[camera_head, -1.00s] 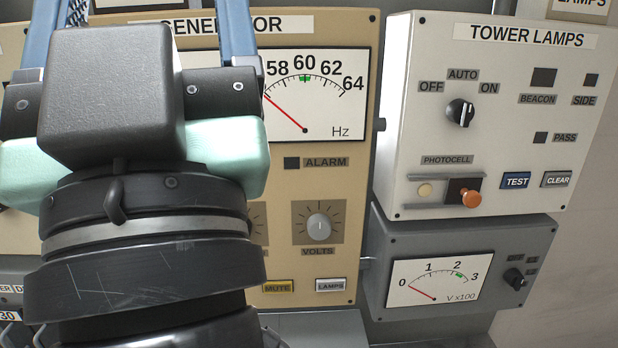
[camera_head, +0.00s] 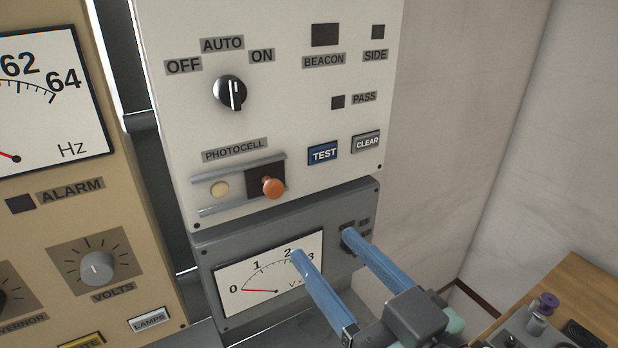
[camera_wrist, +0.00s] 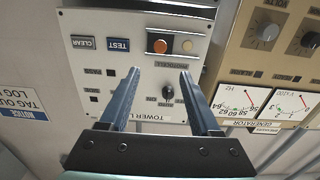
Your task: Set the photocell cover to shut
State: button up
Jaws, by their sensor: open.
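The photocell cover (camera_head: 258,171) is a small dark plate with an orange knob (camera_head: 272,187), set between two grey rails on the white tower lamps panel (camera_head: 293,90). It sits at the right end of the rails. The cream photocell disc (camera_head: 220,189) is uncovered to its left. The upside-down wrist view shows the knob (camera_wrist: 160,46) and the disc (camera_wrist: 187,45). My gripper (camera_head: 322,245) is open and empty, its blue fingers wide apart. In the head view it appears below and right of the knob, over the grey meter box. In the wrist view its fingertips (camera_wrist: 159,74) straddle the knob's column.
The AUTO selector (camera_head: 230,92) is above the cover; TEST (camera_head: 323,153) and CLEAR (camera_head: 366,142) buttons are to its right. The grey voltmeter box (camera_head: 215,250) is below. The tan generator panel (camera_head: 125,225) stands left. A wooden desk (camera_head: 575,275) is at lower right.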

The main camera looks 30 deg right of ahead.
aim_at(276, 190)
jog(key=w+p, duration=0.2)
jog(key=w, duration=0.3)
jog(key=w+p, duration=0.2)
jog(key=w, duration=0.4)
jog(key=shift+w+a+r, duration=0.1)
jog(key=shift+w+a, duration=0.1)
jog(key=shift+w, duration=0.1)
jog(key=shift+w+p, duration=0.4)
jog(key=shift+w, duration=0.15)
grip_shut()
dwell(0.5)
